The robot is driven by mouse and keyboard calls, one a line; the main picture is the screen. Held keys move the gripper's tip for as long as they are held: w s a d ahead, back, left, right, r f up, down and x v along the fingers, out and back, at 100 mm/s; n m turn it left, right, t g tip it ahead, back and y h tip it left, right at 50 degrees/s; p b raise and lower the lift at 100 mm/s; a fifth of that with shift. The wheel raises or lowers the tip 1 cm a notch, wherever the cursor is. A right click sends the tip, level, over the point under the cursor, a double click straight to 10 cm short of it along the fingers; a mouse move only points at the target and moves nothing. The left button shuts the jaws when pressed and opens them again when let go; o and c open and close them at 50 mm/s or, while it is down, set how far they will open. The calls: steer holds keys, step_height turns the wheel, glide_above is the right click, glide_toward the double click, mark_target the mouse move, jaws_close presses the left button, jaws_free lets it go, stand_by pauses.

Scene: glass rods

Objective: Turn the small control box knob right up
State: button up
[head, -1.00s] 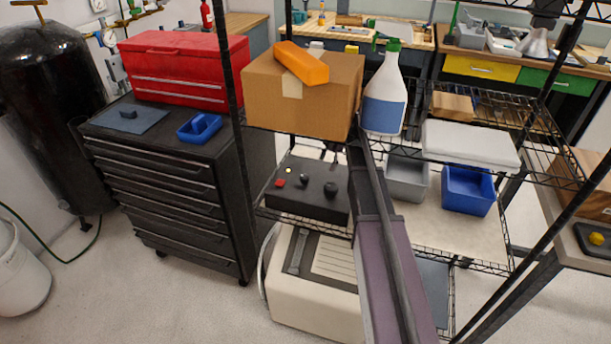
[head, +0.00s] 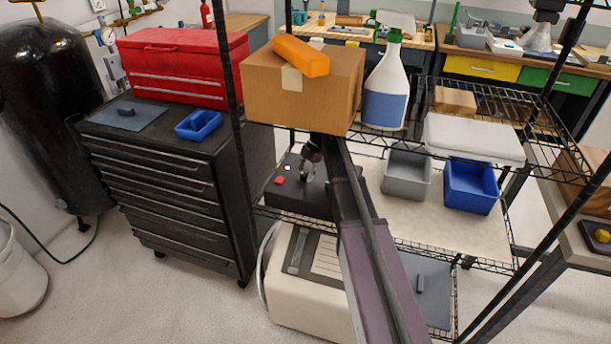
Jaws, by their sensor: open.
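The small black control box (head: 290,203) sits on the middle shelf of the wire rack, below the cardboard box. A red button (head: 279,180) shows at its left, with a small pale light (head: 288,167) behind it. My gripper (head: 307,180) is open and reaches down over the middle of the control box's top. The knobs are hidden behind my gripper and arm, so I cannot see which way they point. I cannot tell whether the fingers touch a knob.
A cardboard box (head: 295,100) with an orange block (head: 301,55) on it stands on the shelf just above. A white spray bottle (head: 385,90) is beside it. Grey (head: 407,175) and blue bins (head: 470,187) stand right of my arm. Rack posts flank the space.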

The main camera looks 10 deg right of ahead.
stand_by(0.3)
jaws_close()
